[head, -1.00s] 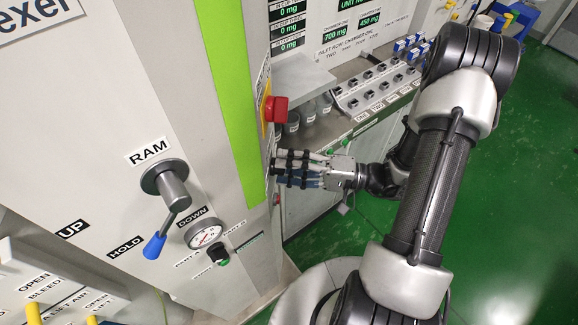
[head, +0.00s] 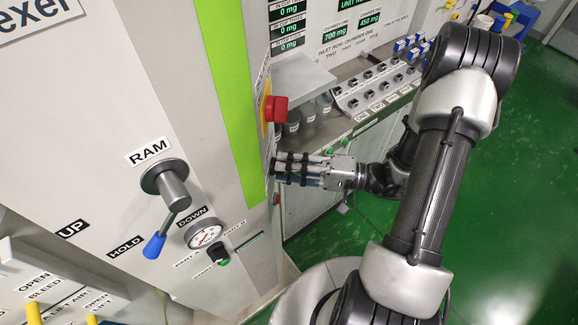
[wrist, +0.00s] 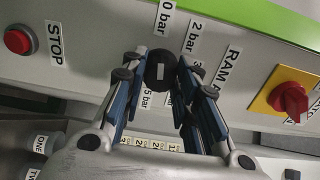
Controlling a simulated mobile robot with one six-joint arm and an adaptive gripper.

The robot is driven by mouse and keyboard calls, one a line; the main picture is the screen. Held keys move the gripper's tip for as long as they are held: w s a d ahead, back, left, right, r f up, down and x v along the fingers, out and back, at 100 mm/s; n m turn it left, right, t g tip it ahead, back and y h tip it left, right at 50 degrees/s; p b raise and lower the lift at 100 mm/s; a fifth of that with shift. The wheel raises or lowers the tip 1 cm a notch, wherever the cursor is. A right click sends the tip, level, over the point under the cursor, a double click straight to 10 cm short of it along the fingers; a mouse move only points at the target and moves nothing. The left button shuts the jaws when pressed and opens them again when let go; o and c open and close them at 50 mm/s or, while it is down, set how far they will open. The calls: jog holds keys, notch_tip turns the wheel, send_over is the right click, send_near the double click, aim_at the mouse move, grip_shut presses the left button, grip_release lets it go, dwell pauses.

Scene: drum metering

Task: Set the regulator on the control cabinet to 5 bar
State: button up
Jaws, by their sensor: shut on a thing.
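The regulator is a round black knob (wrist: 160,72) with a short white mark, on the side panel of the grey cabinet. Labels for 0 bar (wrist: 166,18), 2 bar (wrist: 191,38) and 5 bar (wrist: 148,98) stand around it; another label is partly hidden by a finger. My gripper (wrist: 160,74) is shut on the knob, with a blue-padded finger on each side. In the head view my gripper (head: 277,168) reaches the cabinet's side edge and the knob is hidden. I cannot tell exactly which label the white mark faces.
A red rotary switch on a yellow plate (wrist: 290,98) is right of the knob in the wrist view. A red STOP button (wrist: 18,40) is at the left. The cabinet front has a RAM lever (head: 165,215) and a gauge (head: 204,236).

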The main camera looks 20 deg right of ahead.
jog(key=shift+m, duration=0.3)
jog(key=n+p, duration=1)
jog(key=n, duration=2.2)
jog(key=shift+n+p, duration=0.4)
dwell(0.7)
